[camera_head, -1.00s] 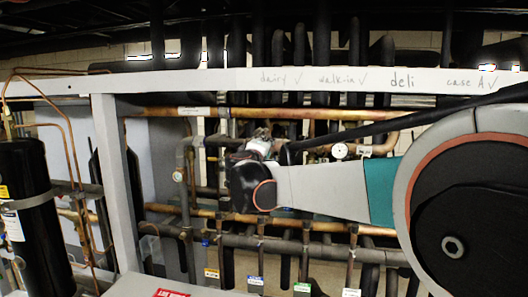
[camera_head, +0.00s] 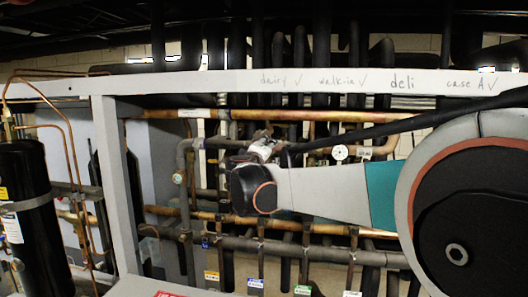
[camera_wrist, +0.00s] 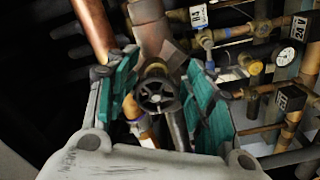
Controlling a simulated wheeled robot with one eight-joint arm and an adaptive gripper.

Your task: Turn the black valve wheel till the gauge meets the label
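The black valve wheel (camera_wrist: 157,92) is in the middle of the wrist view, on a brownish pipe fitting. My gripper (camera_wrist: 162,68) is open, with one teal finger pad on each side of the wheel. I see gaps between the pads and the rim; depth is hard to judge. A round white gauge (camera_wrist: 288,54) is at the right of the wrist view, with a "24 V" label (camera_wrist: 300,27) above it. In the head view a white-faced gauge (camera_head: 340,152) stands right of my wrist, and a small label (camera_head: 365,152) is beside it. My wrist hides the wheel there.
Copper and grey pipes crowd the rack behind my arm. A white beam (camera_head: 200,82) with handwriting crosses above. A black cylinder (camera_head: 30,215) stands at the left. A copper pipe (camera_wrist: 93,28) passes near my left finger.

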